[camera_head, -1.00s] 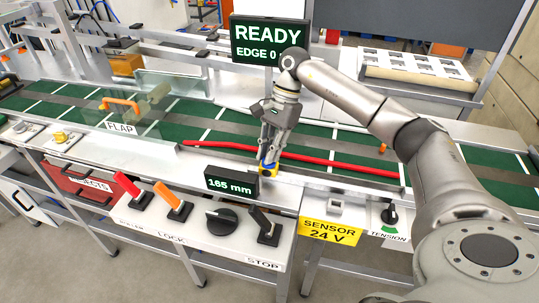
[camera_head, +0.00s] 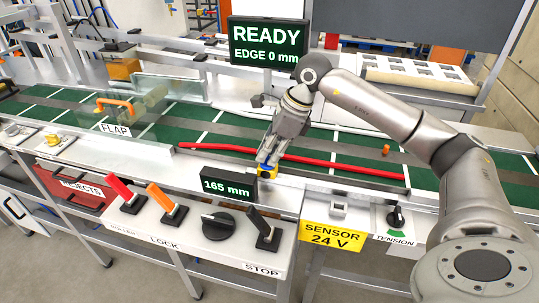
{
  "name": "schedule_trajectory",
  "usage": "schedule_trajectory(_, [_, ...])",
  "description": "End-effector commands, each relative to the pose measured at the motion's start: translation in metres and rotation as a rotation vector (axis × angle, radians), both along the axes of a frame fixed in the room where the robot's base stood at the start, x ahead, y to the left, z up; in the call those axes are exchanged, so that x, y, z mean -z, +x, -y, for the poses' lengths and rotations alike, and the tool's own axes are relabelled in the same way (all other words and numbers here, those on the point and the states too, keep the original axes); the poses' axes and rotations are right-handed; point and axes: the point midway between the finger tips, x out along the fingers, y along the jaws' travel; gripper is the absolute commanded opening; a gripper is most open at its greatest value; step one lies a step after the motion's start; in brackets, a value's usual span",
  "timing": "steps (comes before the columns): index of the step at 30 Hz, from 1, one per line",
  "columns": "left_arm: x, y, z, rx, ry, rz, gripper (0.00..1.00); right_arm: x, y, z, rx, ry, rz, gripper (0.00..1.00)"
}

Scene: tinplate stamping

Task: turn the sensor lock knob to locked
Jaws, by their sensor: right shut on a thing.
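My right gripper (camera_head: 268,160) reaches down over the front rail of the conveyor, its wrist tilted. My left gripper is not in view.
A red bar (camera_head: 340,169) runs along the green belt (camera_head: 420,179) behind the gripper. A front panel holds a red lever (camera_head: 122,192), an orange lever (camera_head: 164,199), a black knob (camera_head: 218,226) and a black lever (camera_head: 262,229). A tension knob (camera_head: 396,217) is at right.

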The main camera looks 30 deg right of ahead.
Motion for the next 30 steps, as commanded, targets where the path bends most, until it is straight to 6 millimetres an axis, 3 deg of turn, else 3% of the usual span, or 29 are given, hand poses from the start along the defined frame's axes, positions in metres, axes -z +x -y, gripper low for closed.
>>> schedule_trajectory(12, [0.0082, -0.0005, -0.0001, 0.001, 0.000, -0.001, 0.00, -0.0001, -0.0005, -0.0002, 0.198, -0.001, 0.001, 0.00])
schedule_trajectory(29, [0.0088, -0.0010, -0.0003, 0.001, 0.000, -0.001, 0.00, -0.0006, -0.0006, 0.0001, 0.231, 0.000, -0.001, 0.00])
schedule_trajectory(30, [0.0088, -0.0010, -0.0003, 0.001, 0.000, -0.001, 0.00, -0.0005, -0.0006, 0.0003, 0.231, 0.000, -0.001, 0.14])
